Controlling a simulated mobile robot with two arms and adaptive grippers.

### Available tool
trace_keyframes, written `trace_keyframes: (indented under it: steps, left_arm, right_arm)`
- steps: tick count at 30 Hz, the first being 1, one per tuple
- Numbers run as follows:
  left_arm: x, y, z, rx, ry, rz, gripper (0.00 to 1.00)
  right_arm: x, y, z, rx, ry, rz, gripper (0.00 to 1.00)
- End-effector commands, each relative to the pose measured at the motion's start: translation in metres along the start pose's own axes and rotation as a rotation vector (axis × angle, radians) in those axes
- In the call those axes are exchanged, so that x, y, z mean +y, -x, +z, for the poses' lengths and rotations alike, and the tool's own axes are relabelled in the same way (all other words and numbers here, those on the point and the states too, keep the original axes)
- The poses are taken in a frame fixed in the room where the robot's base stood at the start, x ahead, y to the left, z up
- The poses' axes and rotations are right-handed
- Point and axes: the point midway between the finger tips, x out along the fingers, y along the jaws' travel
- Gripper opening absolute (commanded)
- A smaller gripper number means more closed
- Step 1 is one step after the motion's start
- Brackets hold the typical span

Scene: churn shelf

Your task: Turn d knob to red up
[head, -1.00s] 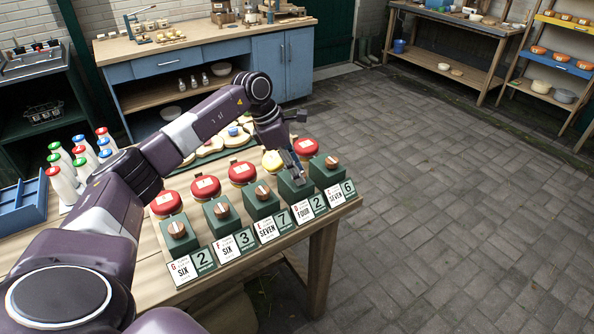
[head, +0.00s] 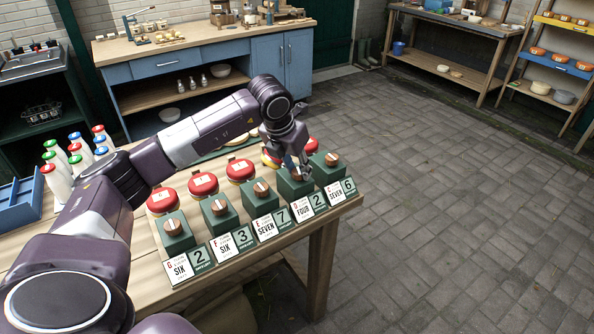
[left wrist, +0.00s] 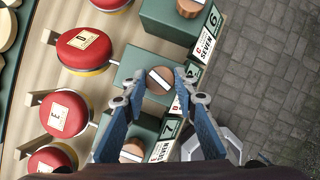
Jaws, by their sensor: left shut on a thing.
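The D knob (left wrist: 160,80) is a brown round knob with a pale stripe, on a green box (left wrist: 132,68). In the left wrist view its stripe runs diagonally. My left gripper (head: 296,175) is down at this box, its blue-grey fingers on both sides of the knob, shut on it. Behind the box, the round wheel labelled D (left wrist: 87,48) shows a red top with yellow along its lower side. In the head view my gripper hides much of this wheel and the knob. The D sign (head: 305,210) reads FOUR, beside a 2. My right gripper is not in view.
Similar boxes with knobs stand close on both sides, E (head: 262,194) to the left and C (head: 332,159) to the right. Red wheels stand behind them. Milk bottles (head: 75,155) and a blue tray (head: 20,205) are at the left. Open paved floor lies right.

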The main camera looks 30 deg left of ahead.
Motion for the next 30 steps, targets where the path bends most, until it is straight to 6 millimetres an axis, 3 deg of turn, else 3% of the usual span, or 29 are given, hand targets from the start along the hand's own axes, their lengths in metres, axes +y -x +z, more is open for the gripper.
trace_keyframes:
  steps: [12, 30]
  left_arm:
    - [-0.002, 0.0, 0.001, -0.003, 0.266, 0.11, 0.02]
    - [-0.002, 0.001, 0.001, -0.002, 0.353, 0.145, 0.02]
  right_arm:
    - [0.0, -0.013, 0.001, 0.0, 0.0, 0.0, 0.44]
    - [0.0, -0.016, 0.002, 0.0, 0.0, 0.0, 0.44]
